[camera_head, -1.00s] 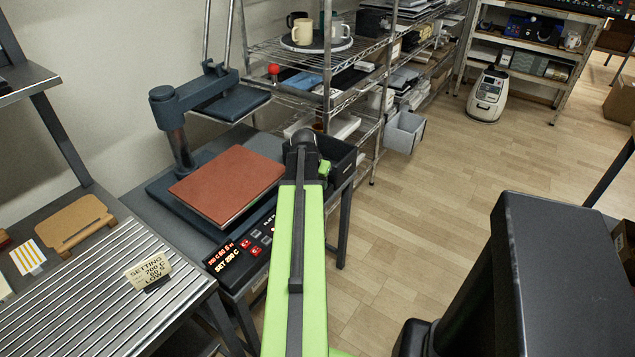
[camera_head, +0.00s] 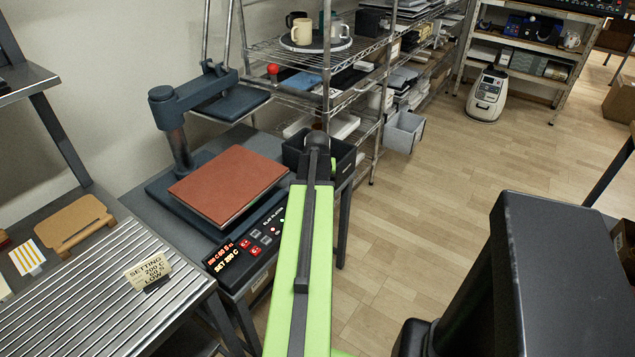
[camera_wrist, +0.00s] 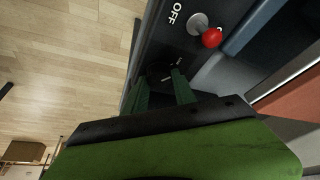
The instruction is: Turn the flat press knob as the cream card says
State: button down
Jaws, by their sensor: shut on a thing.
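The cream card (camera_head: 150,270) stands on the slatted bench at the left and reads "SETTING 200 C 60 S LOW". The flat press (camera_head: 225,185) has a red-brown pad. Its control panel (camera_head: 245,245) shows lit red digits, with "SET 200 C" in the lower line, and red buttons. In the wrist view my gripper (camera_wrist: 162,84) has its two green fingers on either side of a dark knob (camera_wrist: 159,70) on the panel, and is shut on it. Small marks sit around the knob, too small to read. In the head view my arm hides the fingers and the knob.
A red-tipped switch (camera_wrist: 211,38) labelled OFF is close to the knob in the wrist view. A dark bin (camera_head: 340,155) stands at the press table's far end. A wire rack (camera_head: 300,55) holds mugs behind it.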

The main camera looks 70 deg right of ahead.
jog(key=shift+s+a, duration=0.1)
jog(key=c, duration=1)
grip_release()
jog(key=p+v, duration=1.6)
jog(key=v, duration=0.1)
jog(key=shift+r, duration=0.25)
